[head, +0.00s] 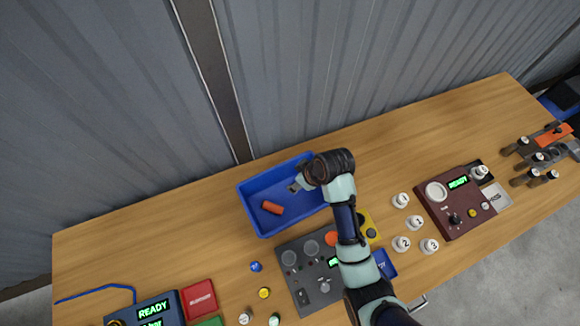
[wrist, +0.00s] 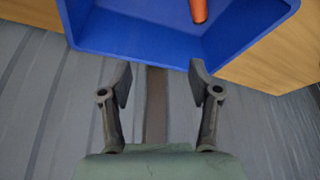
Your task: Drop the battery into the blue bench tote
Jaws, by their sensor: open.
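The blue bench tote (head: 262,229) stands on the wooden bench, left of my arm in the head view. The battery (head: 272,207), an orange-red cylinder, lies inside the tote toward its left side. In the wrist view the battery (wrist: 199,10) shows at the top edge, partly cut off, inside the blue tote (wrist: 130,48). My gripper (head: 294,187) is over the right part of the tote, apart from the battery. In the wrist view my gripper (wrist: 162,80) has its two fingers spread, with nothing between them.
A dark grey panel (head: 300,283) with knobs stands just in front of the tote. A maroon READY box (head: 452,215) and several white numbered knobs (head: 415,223) are to the right. A corrugated wall (head: 130,100) rises behind the bench. Bare bench (head: 150,240) lies left of the tote.

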